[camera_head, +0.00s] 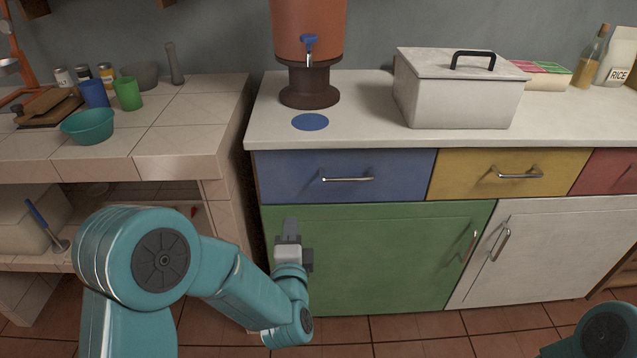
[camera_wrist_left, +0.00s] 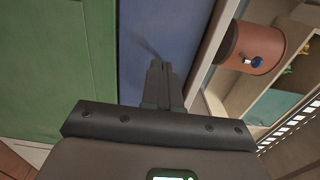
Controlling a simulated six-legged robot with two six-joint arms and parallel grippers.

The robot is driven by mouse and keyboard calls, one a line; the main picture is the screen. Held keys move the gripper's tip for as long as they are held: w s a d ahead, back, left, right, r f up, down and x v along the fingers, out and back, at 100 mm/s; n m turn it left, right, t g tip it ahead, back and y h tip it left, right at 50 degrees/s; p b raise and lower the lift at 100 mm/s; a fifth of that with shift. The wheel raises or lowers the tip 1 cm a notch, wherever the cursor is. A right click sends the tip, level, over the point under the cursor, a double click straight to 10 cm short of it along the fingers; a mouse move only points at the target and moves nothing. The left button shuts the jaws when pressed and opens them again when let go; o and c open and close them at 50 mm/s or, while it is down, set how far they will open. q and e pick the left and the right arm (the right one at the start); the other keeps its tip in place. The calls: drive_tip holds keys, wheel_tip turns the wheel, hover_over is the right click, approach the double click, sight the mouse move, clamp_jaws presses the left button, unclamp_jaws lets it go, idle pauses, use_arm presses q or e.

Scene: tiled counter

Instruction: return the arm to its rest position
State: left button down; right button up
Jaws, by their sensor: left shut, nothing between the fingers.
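My left arm comes in from the lower left in the head view, and its gripper (camera_head: 291,228) points up in front of the green cupboard door (camera_head: 380,255), below the blue drawer (camera_head: 400,172). In the left wrist view the left gripper's fingers (camera_wrist_left: 158,72) are together with nothing between them. The blue drawer front (camera_wrist_left: 160,35) lies beyond them there, and the green door (camera_wrist_left: 55,60) is to the left. Both drawer and door look closed. Of my right arm only a teal link shows at the lower right corner of the head view; its gripper is out of view.
A blue disc (camera_head: 310,122) lies on the white counter (camera_head: 365,120) below the dispenser's (camera_head: 310,30) tap. A lidded white box (camera_head: 455,95) stands to its right. The tiled counter (camera_head: 185,115) at left holds a teal bowl (camera_head: 88,127) and cups. Floor in front shows clear.

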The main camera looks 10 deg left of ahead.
use_arm(q)
drive_tip(key=s+a+f+n+g+h, duration=0.1)
drive_tip(key=s+a+f+g, duration=0.15)
drive_tip(key=f, duration=0.75)
drive_tip(key=s+a+f+n+g+h, duration=0.15)
drive_tip(key=s+f+g, duration=0.25)
drive_tip(key=f, duration=0.6)
drive_tip(key=s+d+f+n+g+h, duration=0.4)
drive_tip(key=s+d+f+n, duration=0.1)
drive_tip(key=s+f, duration=0.3)
drive_tip(key=s+d+f+n+g+h, duration=0.1)
drive_tip(key=s+d+n+g, duration=0.25)
drive_tip(key=s, duration=0.25)
drive_tip(key=s+d+f+n+g+h, duration=0.1)
drive_tip(key=s+d+n+g+h, duration=0.15)
drive_tip(key=s+n, duration=0.3)
wheel_tip(320, 180, up, 19)
drive_tip(key=y+p, duration=0.1)
drive_tip(key=p, duration=1.8)
drive_tip(key=shift+s+a+r+p, duration=0.15)
drive_tip(key=shift+s+a+p, duration=0.2)
drive_tip(key=shift+s+a, duration=0.05)
drive_tip(key=shift+g, duration=0.25)
